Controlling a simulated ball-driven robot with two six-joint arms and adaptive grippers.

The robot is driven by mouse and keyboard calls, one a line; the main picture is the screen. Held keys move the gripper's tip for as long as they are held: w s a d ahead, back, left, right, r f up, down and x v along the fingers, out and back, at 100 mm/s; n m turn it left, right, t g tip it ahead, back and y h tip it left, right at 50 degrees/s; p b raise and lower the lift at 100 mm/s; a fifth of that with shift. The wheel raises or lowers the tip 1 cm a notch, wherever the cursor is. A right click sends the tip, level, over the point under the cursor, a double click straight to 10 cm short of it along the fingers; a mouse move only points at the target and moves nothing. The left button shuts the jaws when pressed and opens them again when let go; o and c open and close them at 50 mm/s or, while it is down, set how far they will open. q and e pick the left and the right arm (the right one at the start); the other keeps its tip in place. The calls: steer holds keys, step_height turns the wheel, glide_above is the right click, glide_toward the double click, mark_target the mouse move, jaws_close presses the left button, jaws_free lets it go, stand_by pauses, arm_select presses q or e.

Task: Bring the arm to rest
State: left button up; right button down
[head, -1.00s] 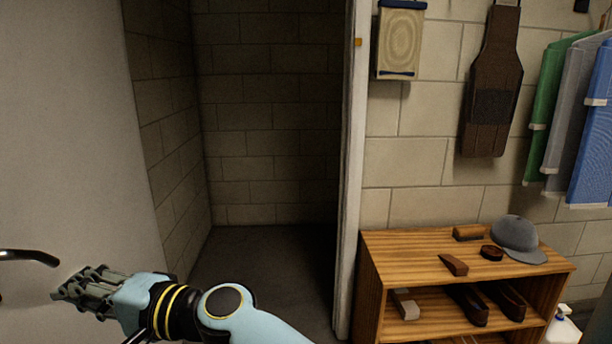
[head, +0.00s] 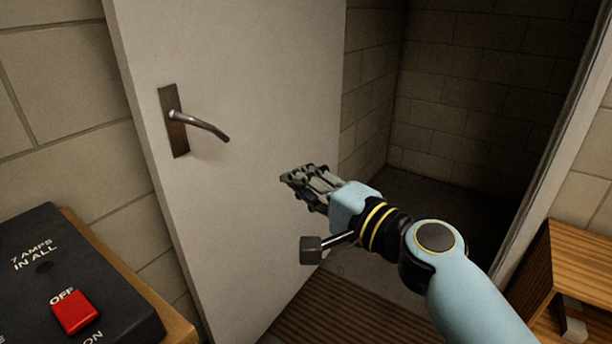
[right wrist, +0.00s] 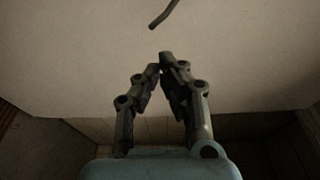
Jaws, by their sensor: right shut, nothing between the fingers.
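My right gripper (head: 300,181) is in the middle of the head view, at the end of my light blue arm. It is shut and empty, in front of the white door. In the right wrist view my right gripper (right wrist: 158,72) points at the door (right wrist: 80,60), its fingers drawn together at the tips. The door (head: 240,90) stands open in the head view. Its metal handle (head: 200,124) is to the left of the gripper and apart from it. The tip of the handle (right wrist: 163,15) also shows at the top of the right wrist view. My left gripper is not in view.
Beyond the door is a dark room with block walls (head: 470,90). A wooden shelf (head: 545,275) stands at the lower right, near my arm. A black box with a red switch (head: 74,312) is at the lower left. A striped mat (head: 360,318) lies on the floor.

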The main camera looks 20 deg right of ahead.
steer(key=s+b, duration=0.1)
steer(key=s, duration=0.6)
steer(key=s+d+f+n+g+h, duration=0.1)
steer(key=s+d+f+g, duration=0.2)
steer(key=f, duration=0.8)
steer(key=s+d+f+n+g+h, duration=0.15)
steer(key=s+f, duration=0.25)
steer(key=f, duration=0.7)
steer(key=s+d+f+n+g+h, duration=0.1)
steer(key=s+f+g+h, duration=0.2)
steer(key=f, duration=0.8)
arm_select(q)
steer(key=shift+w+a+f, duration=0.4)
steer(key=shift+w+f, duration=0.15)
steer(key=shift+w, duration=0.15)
arm_select(e)
steer(key=s+d+f+n+g+h, duration=0.1)
steer(key=s+d+f+n+g, duration=0.1)
steer(key=s+f, duration=0.4)
steer(key=s+d+f+n+g+h, duration=0.1)
steer(key=s+d+f+n+g, duration=0.2)
steer(key=s, duration=1.2)
steer(key=s+d+f+n+g+h, duration=0.1)
steer(key=s+d+f+n, duration=0.3)
steer(key=s+d+f, duration=0.4)
steer(key=s+f+g, duration=0.1)
steer(key=s+f, duration=0.1)
steer(key=s, duration=0.1)
steer(key=shift+f+h, duration=0.3)
steer(key=shift+h, duration=0.05)
